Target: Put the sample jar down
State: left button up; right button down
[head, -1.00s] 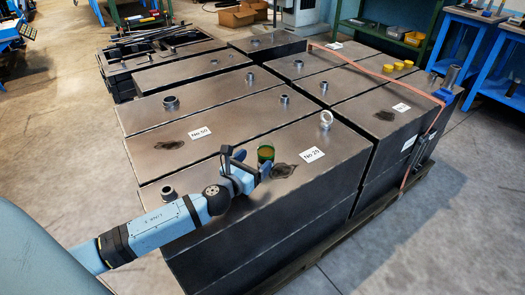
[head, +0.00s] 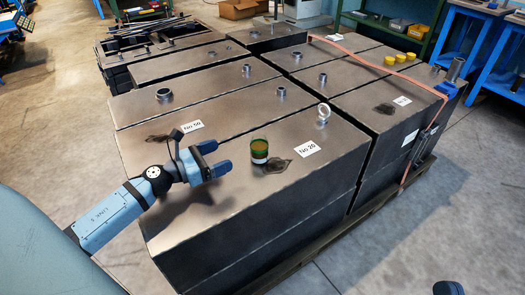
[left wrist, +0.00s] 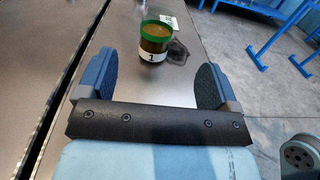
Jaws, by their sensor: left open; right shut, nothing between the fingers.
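The sample jar (head: 259,151) has a green band, brown contents and a white label. It stands upright on the dark metal block's top, beside a dark stain. The left wrist view shows the jar (left wrist: 154,42) with a "1" on its label, ahead of my left gripper. My left gripper (head: 222,161) is open and empty, to the left of the jar and apart from it. Its two spread fingers show in the left wrist view (left wrist: 153,80). A dark tip of my right gripper (head: 448,288) shows at the bottom edge; most of it is out of frame.
A white ring fitting (head: 323,113) and a "No 20" label (head: 307,149) are right of the jar. Metal collars (head: 163,95) rise from neighbouring blocks. An orange strap (head: 405,165) runs over the right side. The block top around the jar is mostly bare.

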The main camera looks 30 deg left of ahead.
aim_at(253, 142)
pick_arm(q)
jog(key=shift+w+d, duration=0.1)
jog(key=shift+w, duration=0.15)
jog(key=x, duration=1.2)
jog(key=shift+w+d+f, duration=0.1)
jog(key=shift+w+d, duration=0.1)
jog(key=shift+w, duration=0.25)
jog(key=c, duration=1.1)
jog(key=shift+p, duration=0.3)
